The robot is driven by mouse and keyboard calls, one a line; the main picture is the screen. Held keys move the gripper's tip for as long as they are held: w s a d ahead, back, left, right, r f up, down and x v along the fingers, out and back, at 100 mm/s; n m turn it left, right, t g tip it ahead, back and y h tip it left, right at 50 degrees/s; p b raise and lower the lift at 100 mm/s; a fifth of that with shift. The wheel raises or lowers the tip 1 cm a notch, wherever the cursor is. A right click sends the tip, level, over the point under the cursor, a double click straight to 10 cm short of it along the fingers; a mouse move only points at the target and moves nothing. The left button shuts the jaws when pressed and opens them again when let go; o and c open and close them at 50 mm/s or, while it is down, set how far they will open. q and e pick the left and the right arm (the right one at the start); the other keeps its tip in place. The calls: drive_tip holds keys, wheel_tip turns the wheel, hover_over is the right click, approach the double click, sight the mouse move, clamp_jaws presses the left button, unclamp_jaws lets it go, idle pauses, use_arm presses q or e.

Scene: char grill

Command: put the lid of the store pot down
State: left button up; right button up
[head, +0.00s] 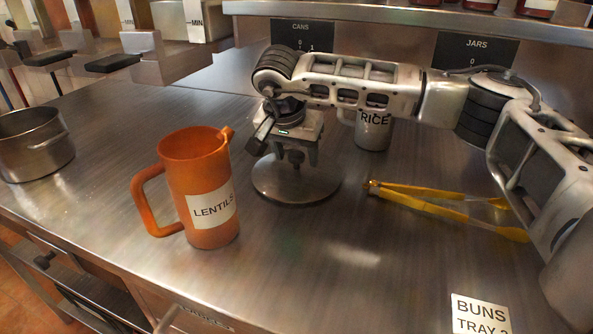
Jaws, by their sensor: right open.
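The round metal lid (296,188) with a small knob lies flat on the steel counter, near the middle of the head view. My right gripper (291,150) is open directly above the lid, its jaws close to the knob. I cannot tell whether they touch it. A steel pot (35,150) stands at the far left, open on top, with a side handle. My left gripper is not in view.
An orange jug labelled LENTILS (208,185) stands left of the lid. Yellow-handled tongs (440,199) lie right of the lid. The front middle counter is clear.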

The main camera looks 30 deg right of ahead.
drive_tip(key=shift+c, duration=0.3)
clamp_jaws()
